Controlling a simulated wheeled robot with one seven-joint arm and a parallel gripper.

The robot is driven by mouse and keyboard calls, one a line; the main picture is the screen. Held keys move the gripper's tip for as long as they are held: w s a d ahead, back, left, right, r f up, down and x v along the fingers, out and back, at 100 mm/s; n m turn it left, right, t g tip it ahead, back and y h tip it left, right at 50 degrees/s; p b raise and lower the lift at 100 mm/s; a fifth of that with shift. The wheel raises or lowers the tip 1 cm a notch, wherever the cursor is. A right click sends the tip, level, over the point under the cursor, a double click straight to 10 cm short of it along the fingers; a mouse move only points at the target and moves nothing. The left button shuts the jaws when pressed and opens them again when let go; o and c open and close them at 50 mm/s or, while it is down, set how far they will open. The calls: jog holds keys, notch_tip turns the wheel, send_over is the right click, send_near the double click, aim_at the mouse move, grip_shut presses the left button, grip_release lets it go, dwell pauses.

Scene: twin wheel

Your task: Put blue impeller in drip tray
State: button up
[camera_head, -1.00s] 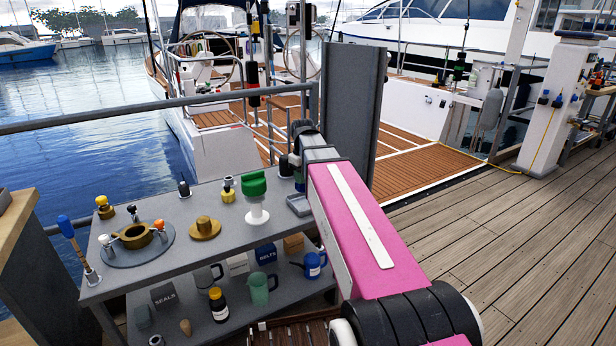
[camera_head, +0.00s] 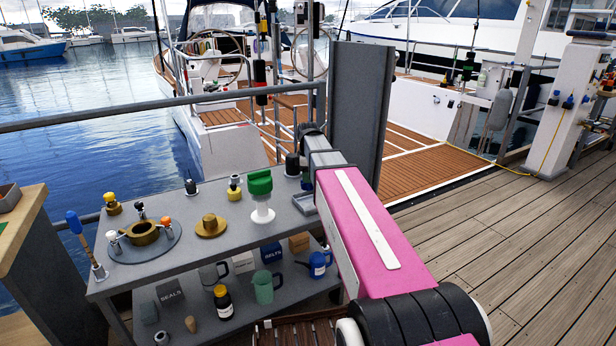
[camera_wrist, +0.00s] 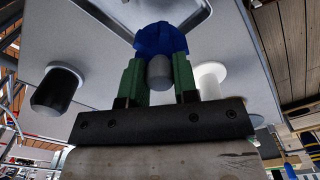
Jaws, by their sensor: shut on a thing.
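My gripper (camera_wrist: 160,82) is shut on the blue impeller (camera_wrist: 160,38) in the wrist view. Its green fingers stand on either side of the impeller, whose grey hub faces the camera. The impeller overlaps the rim of the grey drip tray (camera_wrist: 194,20) in that view; I cannot tell how high it is above it. In the head view the drip tray (camera_head: 305,203) lies at the right end of the grey bench top, partly behind my pink arm. My gripper and the impeller are mostly hidden there.
A green-topped white part (camera_head: 261,195) and a black-topped knob (camera_head: 292,165) stand close to the tray. A brass flanged part (camera_head: 210,226) and a round plate with a brass ring (camera_head: 142,234) are further left. The lower shelf holds bottles, jugs and boxes.

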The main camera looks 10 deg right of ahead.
jog(key=shift+f, duration=3.95)
jog(key=shift+f, duration=0.3)
jog(key=o, duration=1.3)
notch_tip(320, 180, up, 11)
jog(key=shift+f, duration=0.1)
